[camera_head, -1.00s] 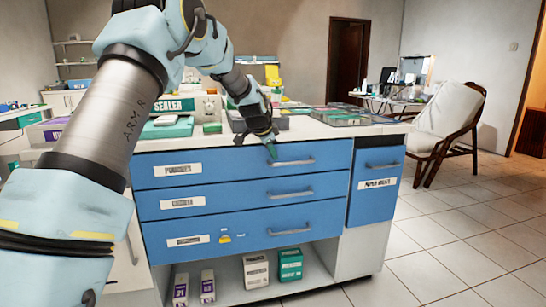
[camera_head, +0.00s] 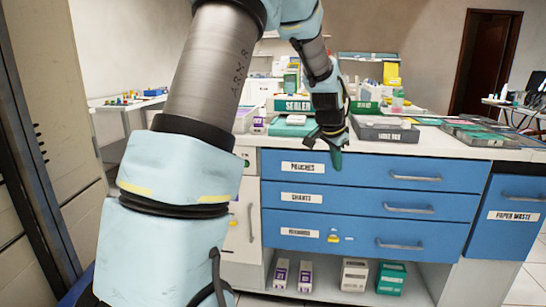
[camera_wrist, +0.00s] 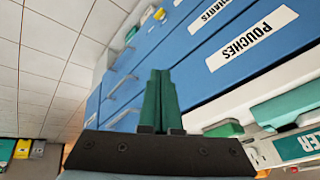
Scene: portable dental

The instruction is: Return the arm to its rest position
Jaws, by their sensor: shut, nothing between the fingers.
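My gripper (camera_head: 336,160) is in front of the counter's front edge, at the height of the top drawer. Its green fingers are together with nothing between them, as the wrist view (camera_wrist: 160,100) also shows. My arm reaches up from the left of the head view and bends down toward the cabinet. The drawer labelled "POUCHES" (camera_head: 375,171) is shut, and so are the two blue drawers below it. Whether the fingers touch the drawer front cannot be told.
The counter (camera_head: 470,152) holds a green box labelled "SEALER" (camera_head: 290,104), a grey tray (camera_head: 385,130) and several small items. A blue "PAPER WASTE" front (camera_head: 511,215) is at the right. Boxes stand on the low shelf (camera_head: 330,292). A tall beige cabinet (camera_head: 50,130) is at the left.

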